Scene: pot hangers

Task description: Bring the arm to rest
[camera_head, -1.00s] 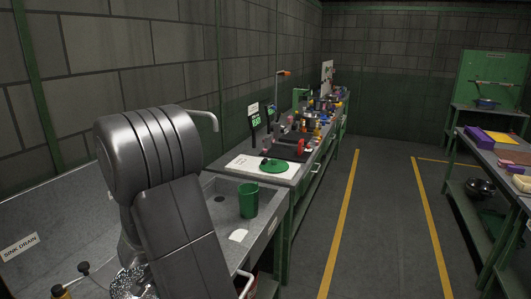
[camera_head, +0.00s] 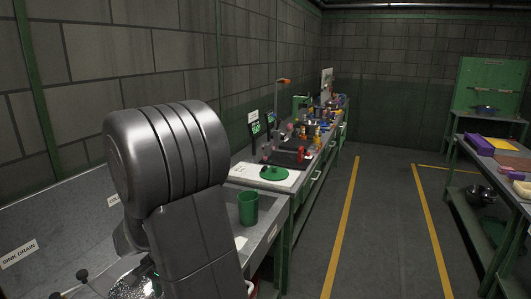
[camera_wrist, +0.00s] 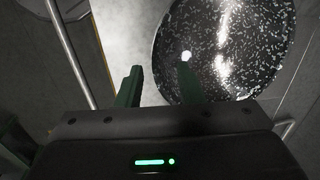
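My gripper (camera_wrist: 158,85) shows in the wrist view with its two dark green fingers apart and nothing between their tips. A black pot or pan with white speckles (camera_wrist: 232,40) lies beyond the fingers, at the upper right. The right finger overlaps its edge in the picture; I cannot tell whether they touch. In the head view my bent grey arm (camera_head: 170,160) fills the left foreground and hides the gripper. A bit of speckled surface (camera_head: 130,288) shows at the bottom left, below the arm.
A sink counter with a green cup (camera_head: 248,207) stands just right of my arm. Behind it a long workbench with many small items and a green lid (camera_head: 274,173) runs along the left wall. The aisle floor (camera_head: 385,230) between yellow lines is clear. Shelves (camera_head: 465,205) stand right.

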